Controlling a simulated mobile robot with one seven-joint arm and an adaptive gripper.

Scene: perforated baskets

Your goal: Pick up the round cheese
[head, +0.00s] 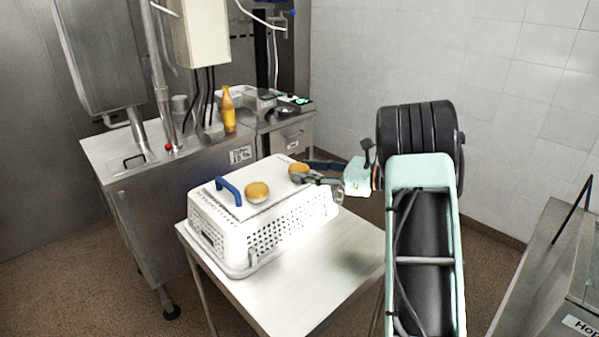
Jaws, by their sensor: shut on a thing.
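Two round, orange-tan pieces like round cheeses show on top of the white perforated basket (262,241). The nearer round cheese (257,193) rests on the basket's white top, apart from my gripper. The farther round cheese (298,168) is at the top's far right end. My gripper (304,176) reaches in from the right and is shut on this farther cheese. Its fingers cover part of the cheese's lower right side. I cannot tell whether this cheese is lifted off the white top or still touches it.
A blue handle (229,191) stands up from the white top, left of the nearer cheese. The basket sits on a small steel table (335,262), clear at its front right. Behind is a steel counter (160,172) with an orange bottle (228,110). A tiled wall (480,70) bounds the right.

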